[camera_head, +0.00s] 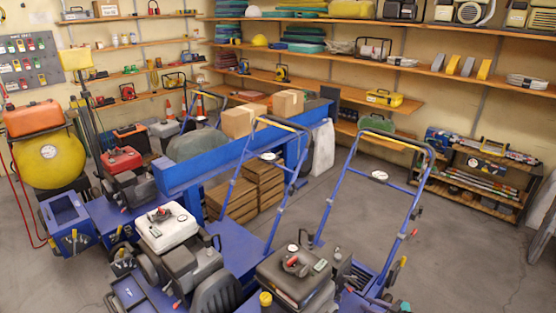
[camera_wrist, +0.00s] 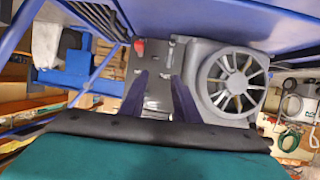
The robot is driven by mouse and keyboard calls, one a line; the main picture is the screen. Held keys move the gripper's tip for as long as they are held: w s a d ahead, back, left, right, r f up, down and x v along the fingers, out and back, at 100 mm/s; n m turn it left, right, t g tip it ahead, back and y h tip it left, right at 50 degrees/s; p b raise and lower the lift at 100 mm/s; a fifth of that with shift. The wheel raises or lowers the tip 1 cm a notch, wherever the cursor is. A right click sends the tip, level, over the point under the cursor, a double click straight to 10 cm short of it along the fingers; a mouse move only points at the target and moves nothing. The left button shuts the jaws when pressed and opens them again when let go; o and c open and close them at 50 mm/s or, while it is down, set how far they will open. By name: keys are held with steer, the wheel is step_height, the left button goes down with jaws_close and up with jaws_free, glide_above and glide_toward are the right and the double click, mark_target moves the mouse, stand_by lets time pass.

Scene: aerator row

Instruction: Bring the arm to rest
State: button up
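In the wrist view the two dark fingers of my gripper (camera_wrist: 160,92) stand apart with nothing held between them. Beyond the fingers is the grey metal and engine part of a blue-framed machine, with a round finned fan cover (camera_wrist: 234,83) just right of the fingers. I cannot tell whether the fingers touch the machine. A teal surface with a black edge fills the bottom of the wrist view; it looks like part of my own wrist. In the head view I cannot clearly make out my arm or gripper.
In the head view, a black-topped engine (camera_head: 297,278) and a white-topped engine (camera_head: 167,226) stand in the foreground row. Blue handles (camera_head: 326,197) rise above the machines. A blue bench (camera_head: 230,155) carries cardboard boxes (camera_head: 238,121). Bare floor (camera_head: 465,235) lies at right, before a low rack (camera_head: 480,178).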

steer(key=s+a+f+m+g+h, duration=0.35)
steer(key=s+a+m+h, duration=0.2)
steer(key=s, duration=0.35)
steer(key=s+a+f+m+g+h, duration=0.2)
steer(key=s+a+m+g+h, duration=0.2)
steer(key=s+h, duration=0.35)
steer(key=s+a+r+g+y, duration=0.2)
steer(key=s+a+g, duration=0.2)
steer(key=s+a, duration=0.3)
steer(key=s+a+r+n+g+y, duration=0.1)
steer(key=s+a+g, duration=0.3)
steer(key=s, duration=1.2)
steer(key=a+r+y, duration=0.1)
steer(key=a, duration=0.3)
steer(key=shift+a+r, duration=0.25)
steer(key=shift+a, duration=0.05)
steer(key=shift+s, duration=0.1)
